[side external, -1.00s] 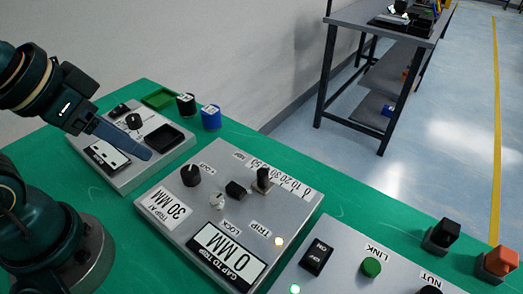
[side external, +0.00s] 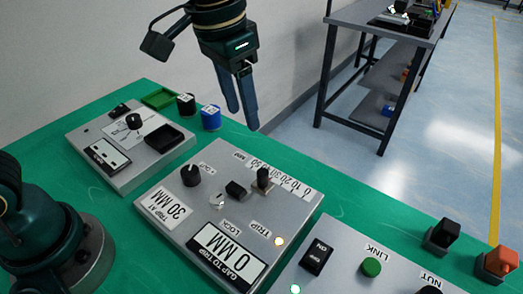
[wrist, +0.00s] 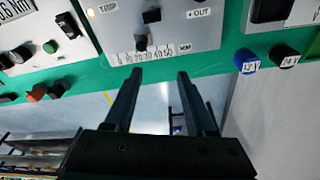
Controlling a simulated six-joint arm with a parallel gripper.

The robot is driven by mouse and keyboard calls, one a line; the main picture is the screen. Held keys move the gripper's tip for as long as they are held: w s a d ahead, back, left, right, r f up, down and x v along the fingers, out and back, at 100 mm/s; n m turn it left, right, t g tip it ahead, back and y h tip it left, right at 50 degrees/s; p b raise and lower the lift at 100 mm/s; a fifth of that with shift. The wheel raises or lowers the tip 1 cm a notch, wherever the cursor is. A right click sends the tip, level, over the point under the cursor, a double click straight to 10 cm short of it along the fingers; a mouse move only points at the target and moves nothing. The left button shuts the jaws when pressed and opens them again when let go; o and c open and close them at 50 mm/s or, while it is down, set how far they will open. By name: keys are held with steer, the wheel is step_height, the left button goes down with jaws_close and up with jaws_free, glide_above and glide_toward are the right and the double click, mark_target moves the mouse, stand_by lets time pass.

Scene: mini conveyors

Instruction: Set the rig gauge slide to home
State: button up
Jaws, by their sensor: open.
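The gauge panel (side external: 205,220) is a grey box with a dark upright slide knob (side external: 263,178) beside a scale marked 0 to 50. The slide knob also shows in the wrist view (wrist: 141,42), between the scale's ends; its exact reading is unclear. The displays read "TRIP AT 30 MM" (side external: 163,207) and "GAP TO TRIP 0 MM" (side external: 228,246). The TRIP lamp (side external: 279,241) is lit.
A second grey panel (side external: 130,145) stands left, and a switch panel (side external: 345,270) right. Black and blue cylinders (side external: 211,118) stand behind.

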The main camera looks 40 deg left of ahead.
steer(key=m+g, duration=0.1)
steer(key=g, duration=0.1)
glide_above(263, 172)
steer(key=f, duration=0.6)
steer(key=shift+w+a, duration=0.3)
steer(key=shift+w, duration=0.05)
steer(key=shift+y, duration=0.3)
steer(key=shift+s+d+f, duration=0.1)
steer(key=shift+f, duration=1)
steer(key=shift+s+d+f, duration=0.1)
steer(key=shift+s+f, duration=0.05)
steer(key=shift+f, duration=0.95)
steer(key=shift+s+d+f, duration=0.1)
steer(key=shift+f, duration=1)
jaws_close()
